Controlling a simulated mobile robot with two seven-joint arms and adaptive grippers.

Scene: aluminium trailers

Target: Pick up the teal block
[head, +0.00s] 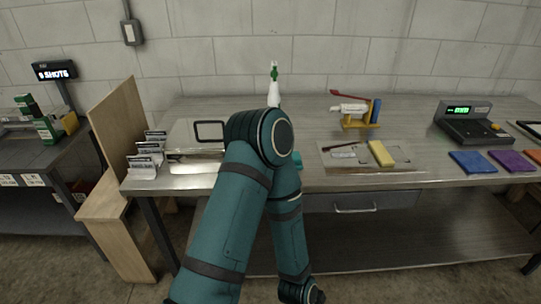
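One of my arms rises from the bottom centre, bends over the table's front edge and comes back down in front of the drawer. Its end runs toward the bottom of the picture. Neither gripper shows in the head view, so I see nothing held.
The metal table (420,178) holds a yellow block (381,153), a white spray bottle (274,84), a tape dispenser (350,110), a scale (474,122) and coloured cloths (472,162). Card holders (144,167) stand at the left. A wooden board (118,118) stands beside the table.

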